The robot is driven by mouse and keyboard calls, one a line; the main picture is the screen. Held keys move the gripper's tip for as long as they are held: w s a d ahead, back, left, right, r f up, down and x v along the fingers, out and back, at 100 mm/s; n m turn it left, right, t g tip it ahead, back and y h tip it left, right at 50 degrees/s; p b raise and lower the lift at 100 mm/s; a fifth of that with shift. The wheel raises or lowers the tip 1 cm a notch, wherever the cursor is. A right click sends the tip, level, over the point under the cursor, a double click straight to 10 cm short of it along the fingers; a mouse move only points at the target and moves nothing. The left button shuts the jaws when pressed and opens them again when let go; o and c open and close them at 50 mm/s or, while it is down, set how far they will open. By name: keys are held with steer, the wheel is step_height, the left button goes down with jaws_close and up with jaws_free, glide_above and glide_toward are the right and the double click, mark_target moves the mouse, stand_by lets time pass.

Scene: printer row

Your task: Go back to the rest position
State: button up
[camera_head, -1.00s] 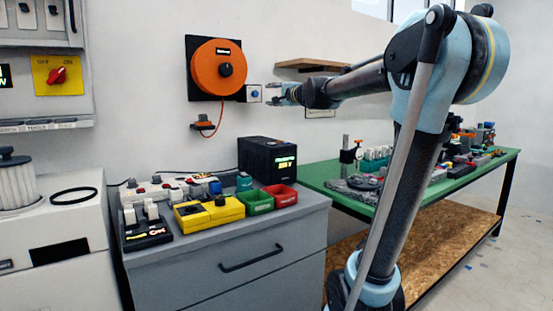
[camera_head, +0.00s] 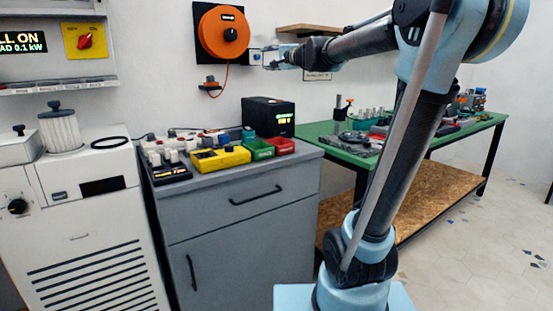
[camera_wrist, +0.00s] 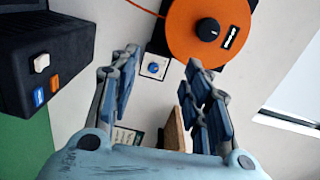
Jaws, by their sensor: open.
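My gripper (camera_head: 268,58) is raised near the wall, to the right of the orange round reel (camera_head: 212,40). In the wrist view my gripper (camera_wrist: 160,72) has its two fingers spread wide apart with nothing between them. A small white wall plate with a blue knob (camera_wrist: 153,67) shows in the gap between the fingers, on the wall beyond. The orange reel (camera_wrist: 205,28) is above it in that view. I cannot tell how far the fingertips are from the wall plate.
A grey cabinet (camera_head: 240,215) carries a black display box (camera_head: 262,115), a yellow box (camera_head: 220,159), and green and red bins. A green workbench (camera_head: 325,140) with several tools stands behind my arm. A white machine (camera_head: 95,215) is at left.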

steer(key=s+d+f+n+g+h, duration=0.2)
steer(key=s+d+f+n+g, duration=0.15)
steer(key=s+f, duration=0.85)
steer(key=s+d+f+n+g+h, duration=0.1)
steer(key=s+d+f+n+g, duration=0.3)
steer(key=s+f, duration=0.8)
steer(key=s+d+f+n+g+h, duration=0.1)
steer(key=s+d+f, duration=0.3)
steer(key=f, duration=0.4)
steer(key=s+d+f+g+h, duration=0.2)
steer(key=s+d+f+h, duration=0.2)
steer(key=s+f, duration=0.3)
steer(key=s+d+f+n+g+h, duration=0.1)
steer(key=s+d+f+h, duration=0.1)
steer(key=s+d+f, duration=0.4)
step_height(320, 180, down, 4)
steer(key=shift+r+n+g, duration=0.15)
steer(key=shift+n+g, duration=0.2)
steer(key=shift+d, duration=0.1)
steer(key=shift+w+f, duration=0.2)
steer(key=shift+w, duration=0.3)
